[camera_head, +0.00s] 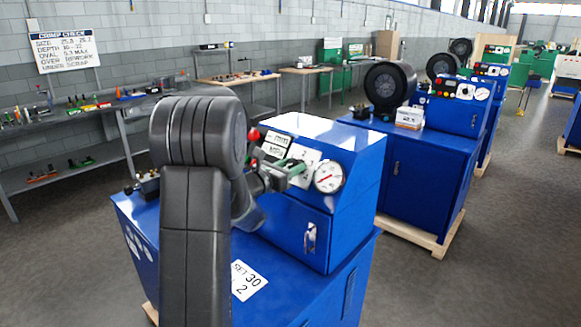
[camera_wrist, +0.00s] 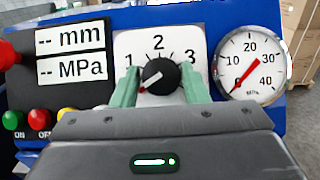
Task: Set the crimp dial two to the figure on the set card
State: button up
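The crimp dial (camera_wrist: 160,76) is a round black knob on a white plate numbered 1, 2 and 3. Its pale pointer mark aims down-left, below the 1. My gripper (camera_wrist: 160,72) has its two green fingers on the knob's left and right sides, with no clear gap, and looks shut on it. In the head view my gripper (camera_head: 285,168) is at the blue machine's panel and hides the knob.
A pressure gauge (camera_wrist: 250,66) is right of the dial, its needle down-left. Blank "mm" (camera_wrist: 70,38) and "MPa" displays and a red knob (camera_wrist: 8,55) are left. Green and red buttons (camera_wrist: 42,118) sit below the displays. Another blue machine (camera_head: 420,165) stands behind at right.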

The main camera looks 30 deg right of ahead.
jog(key=c, duration=0.6)
jog(key=shift+o, duration=0.2)
